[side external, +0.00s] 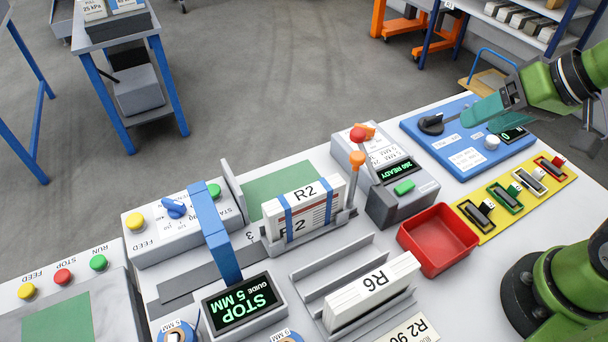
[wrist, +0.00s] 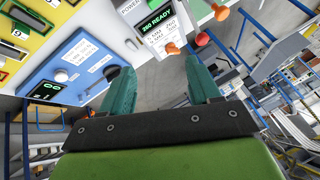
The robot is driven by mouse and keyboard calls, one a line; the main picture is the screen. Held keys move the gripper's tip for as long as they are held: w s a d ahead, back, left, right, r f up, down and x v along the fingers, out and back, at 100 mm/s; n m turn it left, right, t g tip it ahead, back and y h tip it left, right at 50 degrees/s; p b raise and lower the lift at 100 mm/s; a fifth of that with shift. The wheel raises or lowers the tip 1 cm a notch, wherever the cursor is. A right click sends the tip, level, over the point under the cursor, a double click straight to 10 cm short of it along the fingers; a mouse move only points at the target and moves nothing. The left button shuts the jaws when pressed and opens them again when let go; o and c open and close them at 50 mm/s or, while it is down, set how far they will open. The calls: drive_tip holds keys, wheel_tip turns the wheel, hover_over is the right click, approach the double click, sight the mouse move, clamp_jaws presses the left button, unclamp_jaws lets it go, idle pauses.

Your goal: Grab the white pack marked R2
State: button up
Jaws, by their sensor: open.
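The white pack marked R2 (side external: 308,212) stands upright in a grey holder (side external: 350,217) near the middle of the bench, with two blue straps around it. My gripper (side external: 482,111) is at the upper right, above the blue panel and well apart from the pack. In the wrist view my gripper (wrist: 160,82) has its two teal fingers spread, with nothing between them. The R2 pack does not show in the wrist view.
A white pack marked R6 (side external: 374,288) stands in a slotted rack in front. A "STOP" display (side external: 240,306) stands front left.

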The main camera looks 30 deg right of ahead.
drive_tip(key=w+a+f+m+g+y, duration=0.1)
drive_tip(key=w+a+g, duration=0.2)
drive_tip(key=w+a, duration=0.3)
drive_tip(key=m+g+y, duration=0.1)
drive_tip(key=m+g, duration=0.3)
drive_tip(key=m, duration=0.9)
approach(305, 204)
drive_tip(key=w+d+r, duration=0.1)
drive_tip(key=d+r, duration=0.3)
drive_tip(key=x, duration=1.6)
drive_tip(key=shift+w+a+f, duration=0.15)
drive_tip(key=shift+w+a, duration=0.2)
drive_tip(key=shift+a, duration=0.15)
drive_tip(key=shift+f, duration=0.25)
drive_tip(key=shift+c, duration=0.2)
clamp_jaws()
